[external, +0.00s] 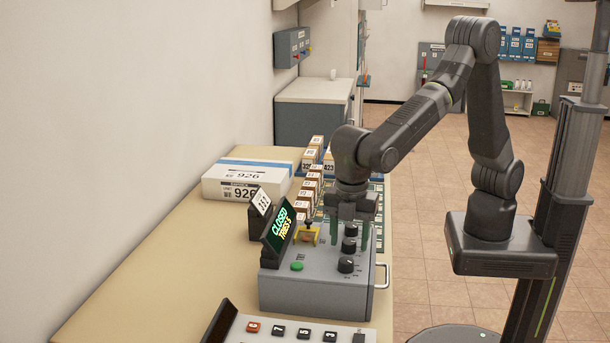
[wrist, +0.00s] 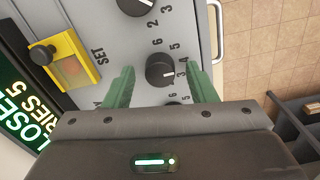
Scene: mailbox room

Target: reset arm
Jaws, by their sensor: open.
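My gripper (external: 350,228) hangs pointing down over the right part of a grey control box (external: 308,287) on the counter. In the wrist view my gripper's green fingers (wrist: 158,85) are apart, with a black dial (wrist: 160,70) showing between them. I cannot tell whether the fingers touch the dial. My arm is bent, reaching left from its mount. The box carries several black dials in a column, a green button (external: 297,266) and a small display reading "CLOSED" and "TRIES 5" (external: 282,226).
A yellow-framed cover (wrist: 72,62) sits beside the dials. A white box marked 926 (external: 246,181) and rows of small labelled boxes (external: 311,187) stand behind. A panel with numbered buttons (external: 290,330) is in front.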

